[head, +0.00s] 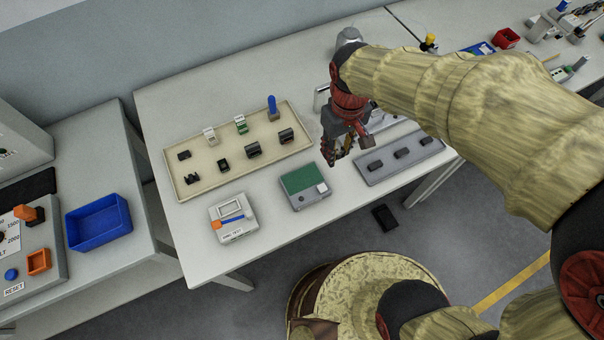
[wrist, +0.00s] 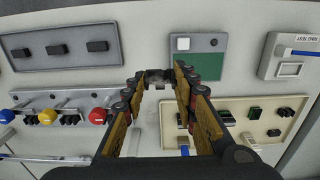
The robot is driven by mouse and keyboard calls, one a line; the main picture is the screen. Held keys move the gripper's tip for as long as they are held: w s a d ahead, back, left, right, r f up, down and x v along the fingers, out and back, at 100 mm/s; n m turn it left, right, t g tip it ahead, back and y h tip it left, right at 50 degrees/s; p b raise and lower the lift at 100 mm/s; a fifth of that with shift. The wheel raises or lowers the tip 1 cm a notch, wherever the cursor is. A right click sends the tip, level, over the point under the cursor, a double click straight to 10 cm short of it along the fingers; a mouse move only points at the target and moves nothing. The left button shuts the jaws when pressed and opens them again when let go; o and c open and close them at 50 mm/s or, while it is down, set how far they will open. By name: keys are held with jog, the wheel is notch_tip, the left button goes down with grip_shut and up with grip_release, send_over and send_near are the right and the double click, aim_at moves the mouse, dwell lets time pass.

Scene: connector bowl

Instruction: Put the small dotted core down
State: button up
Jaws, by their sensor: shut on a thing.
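My gripper (head: 336,158) hangs above the white table, behind the green-topped box and right of the beige tray. In the wrist view my gripper (wrist: 158,82) has its two fingers closed on a small dark piece, the small dotted core (wrist: 157,75), held between the tips. Its dots are too small to make out. In the head view the core is hidden by the fingers. The beige tray (head: 180,186) holds several small dark parts and upright tags. The grey tray (head: 377,178) holds three dark blocks in a row.
The green-topped box (head: 303,184) and a white tester (head: 233,218) stand near the table's front edge. Yellow, blue and red knobs (wrist: 55,115) show left in the wrist view. A blue bin (head: 98,222) is on the left bench.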

jog(key=a+f, duration=0.2)
jog(key=a, duration=0.2)
jog(key=b, duration=0.3)
send_over(302, 178)
jog(key=f, duration=0.5)
jog(key=shift+d+f, duration=0.1)
jog(key=shift+d, duration=0.15)
jog(key=shift+a+f+b, duration=0.15)
jog(key=shift+f+b, duration=0.2)
jog(key=shift+f, duration=0.55)
jog(key=shift+a+f+b, duration=0.1)
jog(key=shift+f+b, duration=0.2)
jog(key=shift+f, duration=0.55)
jog(key=shift+s+f, duration=0.1)
jog(key=shift+f, duration=0.05)
jog(key=o, duration=1.1)
jog(key=shift+o, duration=0.2)
